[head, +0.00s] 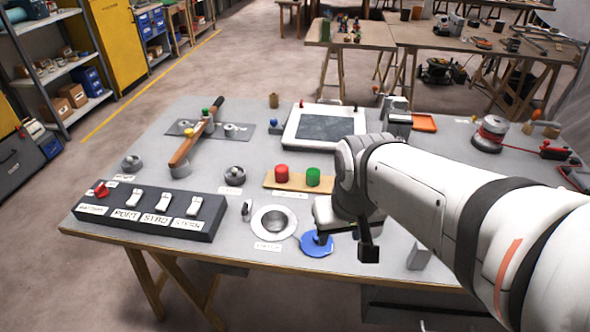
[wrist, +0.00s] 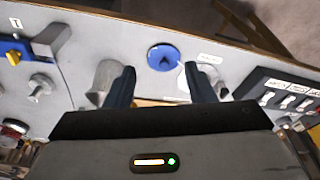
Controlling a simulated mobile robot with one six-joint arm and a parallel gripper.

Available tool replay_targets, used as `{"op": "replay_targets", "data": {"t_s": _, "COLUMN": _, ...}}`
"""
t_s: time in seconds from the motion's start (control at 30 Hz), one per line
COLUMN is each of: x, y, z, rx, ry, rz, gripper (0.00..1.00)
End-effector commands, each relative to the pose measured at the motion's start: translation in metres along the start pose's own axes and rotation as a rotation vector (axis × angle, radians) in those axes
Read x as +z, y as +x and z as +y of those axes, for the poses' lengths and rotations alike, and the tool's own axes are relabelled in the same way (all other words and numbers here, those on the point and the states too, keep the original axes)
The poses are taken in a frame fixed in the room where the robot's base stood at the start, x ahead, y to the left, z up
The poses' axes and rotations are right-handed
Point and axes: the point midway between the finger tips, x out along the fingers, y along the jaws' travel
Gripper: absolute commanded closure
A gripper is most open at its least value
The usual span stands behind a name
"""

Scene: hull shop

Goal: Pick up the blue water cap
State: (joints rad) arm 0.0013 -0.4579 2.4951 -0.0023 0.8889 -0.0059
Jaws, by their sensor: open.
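The blue water cap (head: 317,246) is a round blue disc lying on the grey bench top, just right of a white ring-shaped filler neck (head: 260,233) with a grey opening. In the wrist view the cap (wrist: 165,57) shows between and beyond my fingertips, with a darker raised grip in its middle. My gripper (head: 345,247) is open and empty above the bench beside the cap. In the head view one dark finger overlaps the cap and the other hangs to its right. In the wrist view my gripper (wrist: 160,76) has nothing between its fingers. The height gap to the cap is unclear.
A labelled switch panel (head: 150,212) stands at the left. Red (head: 282,173) and green (head: 313,177) knobs stand on a wooden strip behind the cap. A grey block (head: 419,257) stands at the right. The bench's front edge (head: 270,262) is near the cap.

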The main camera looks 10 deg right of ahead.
Motion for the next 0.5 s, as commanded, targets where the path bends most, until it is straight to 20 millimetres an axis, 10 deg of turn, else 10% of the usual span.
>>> {"op": "replay_targets", "data": {"t_s": 0.5, "x": -0.095, "y": 0.081, "z": -0.004, "rx": -0.006, "ry": -0.053, "rz": -0.162, "gripper": 0.08}}
